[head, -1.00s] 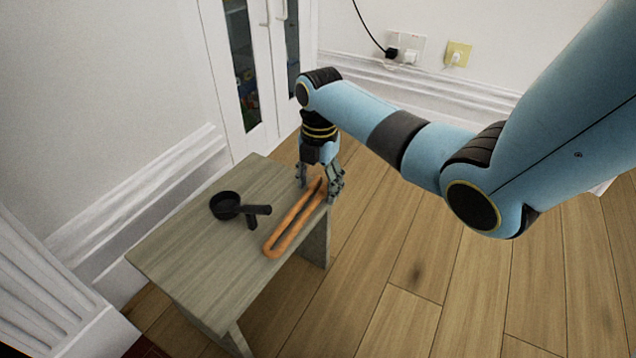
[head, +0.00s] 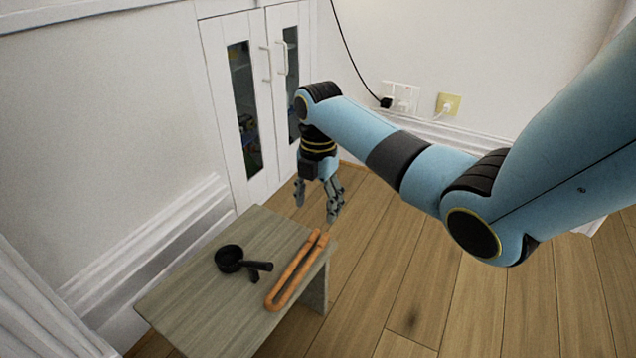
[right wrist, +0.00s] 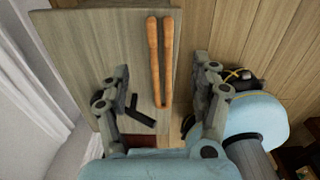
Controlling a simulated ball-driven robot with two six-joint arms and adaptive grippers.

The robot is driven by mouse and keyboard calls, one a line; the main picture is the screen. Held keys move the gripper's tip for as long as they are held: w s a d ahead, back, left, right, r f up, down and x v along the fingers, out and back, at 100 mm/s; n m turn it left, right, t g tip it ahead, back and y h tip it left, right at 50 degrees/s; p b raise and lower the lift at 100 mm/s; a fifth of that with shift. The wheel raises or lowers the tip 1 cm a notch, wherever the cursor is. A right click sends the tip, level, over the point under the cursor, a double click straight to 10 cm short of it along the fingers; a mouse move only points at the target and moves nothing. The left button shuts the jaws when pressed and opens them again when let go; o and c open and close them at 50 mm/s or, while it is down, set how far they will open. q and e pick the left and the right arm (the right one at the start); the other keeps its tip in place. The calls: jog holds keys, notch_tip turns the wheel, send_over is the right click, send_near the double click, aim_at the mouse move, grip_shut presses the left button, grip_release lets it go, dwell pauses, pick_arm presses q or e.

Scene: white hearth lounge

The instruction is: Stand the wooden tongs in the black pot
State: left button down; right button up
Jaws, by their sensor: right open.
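The wooden tongs (head: 290,276) lie flat on the small table, near its right edge. Their bent end is towards the near side and their two tips point to the far side; they also show in the right wrist view (right wrist: 155,62). The black pot (head: 229,260) stands left of the tongs with its handle pointing towards them. In the right wrist view only dark parts of it, such as its handle (right wrist: 137,118), show beside a finger. My right gripper (head: 316,206) is open and empty, pointing down above the table's far end, apart from the tongs. My left gripper is out of view.
The small wooden table (head: 190,305) stands by a white wall. A white cabinet (head: 262,120) with glass doors is behind it. Sockets (head: 400,97) with a black cable are on the back wall. The plank floor (head: 420,270) to the right is clear.

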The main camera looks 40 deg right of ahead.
jog(key=s+a+f+m+t, duration=0.1)
jog(key=s+a+f+m, duration=0.2)
jog(key=s+m, duration=0.45)
jog(key=s+a+f+m, duration=0.2)
jog(key=s+m, duration=0.2)
jog(key=s, duration=0.7)
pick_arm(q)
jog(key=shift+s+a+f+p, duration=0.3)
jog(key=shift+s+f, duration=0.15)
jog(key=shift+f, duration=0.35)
pick_arm(e)
jog(key=s+a+r+m, duration=0.1)
jog(key=s+m, duration=0.4)
jog(key=s, duration=0.1)
jog(key=s+a+r+m+t, duration=0.1)
jog(key=s+r+m, duration=0.1)
jog(key=s+m, duration=0.3)
jog(key=shift+s+a+r+h, duration=0.25)
jog(key=shift+s+a+h, duration=0.15)
jog(key=shift+s, duration=0.8)
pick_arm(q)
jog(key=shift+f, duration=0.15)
pick_arm(e)
jog(key=shift+f, duration=0.1)
